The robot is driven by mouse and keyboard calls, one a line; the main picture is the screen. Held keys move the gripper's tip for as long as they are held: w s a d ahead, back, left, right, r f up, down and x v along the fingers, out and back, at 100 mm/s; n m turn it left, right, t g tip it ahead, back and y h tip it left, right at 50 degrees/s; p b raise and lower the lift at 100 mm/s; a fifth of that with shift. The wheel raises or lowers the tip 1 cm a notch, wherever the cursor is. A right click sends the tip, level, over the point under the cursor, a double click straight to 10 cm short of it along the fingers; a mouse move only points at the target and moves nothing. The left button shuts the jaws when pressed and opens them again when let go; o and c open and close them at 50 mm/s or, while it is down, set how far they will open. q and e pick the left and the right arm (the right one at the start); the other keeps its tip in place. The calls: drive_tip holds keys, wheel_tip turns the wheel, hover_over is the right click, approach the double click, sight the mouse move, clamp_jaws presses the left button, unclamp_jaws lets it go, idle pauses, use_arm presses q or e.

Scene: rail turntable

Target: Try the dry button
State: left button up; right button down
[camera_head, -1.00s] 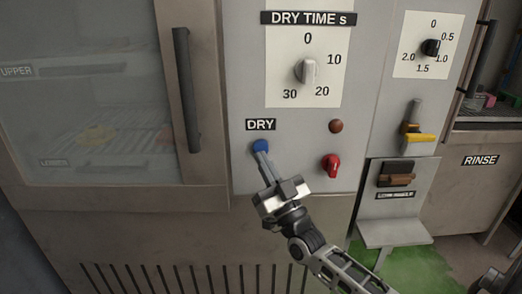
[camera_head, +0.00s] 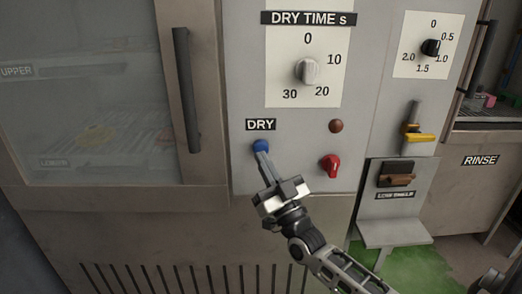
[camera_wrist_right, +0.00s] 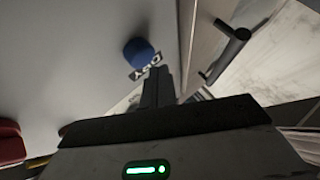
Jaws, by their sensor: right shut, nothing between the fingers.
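The blue dry button (camera_head: 261,146) sits under the DRY label (camera_head: 260,125) on the grey panel. My right gripper (camera_head: 262,150) is shut and empty, its fingertips at the button's lower edge in the head view. In the right wrist view, the blue button (camera_wrist_right: 138,51) shows just beyond and left of the shut fingertips (camera_wrist_right: 158,70). I cannot tell whether they touch it. The dry time dial (camera_head: 307,71) is above, among the marks 0, 10, 20 and 30. A dark brown round lamp or knob (camera_head: 336,126) is to the right. My left gripper is not in view.
A red knob (camera_head: 331,166) is right of the button. A glass-fronted cabinet with a dark vertical handle (camera_head: 186,90) stands to the left. A yellow-handled lever (camera_head: 419,137) and a small ledge (camera_head: 394,234) are on the right.

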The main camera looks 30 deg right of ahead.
drive_tip(key=shift+w, duration=0.1)
drive_tip(key=shift+w+d, duration=0.2)
drive_tip(key=shift+w, duration=0.05)
idle(0.3)
drive_tip(key=shift+w+d+b, duration=0.25)
drive_tip(key=shift+w+b, duration=0.05)
drive_tip(key=shift+w, duration=0.05)
idle(0.6)
idle(0.3)
drive_tip(key=shift+s+a+p, duration=0.45)
drive_tip(key=shift+s+p, duration=0.15)
drive_tip(key=shift+s, duration=0.1)
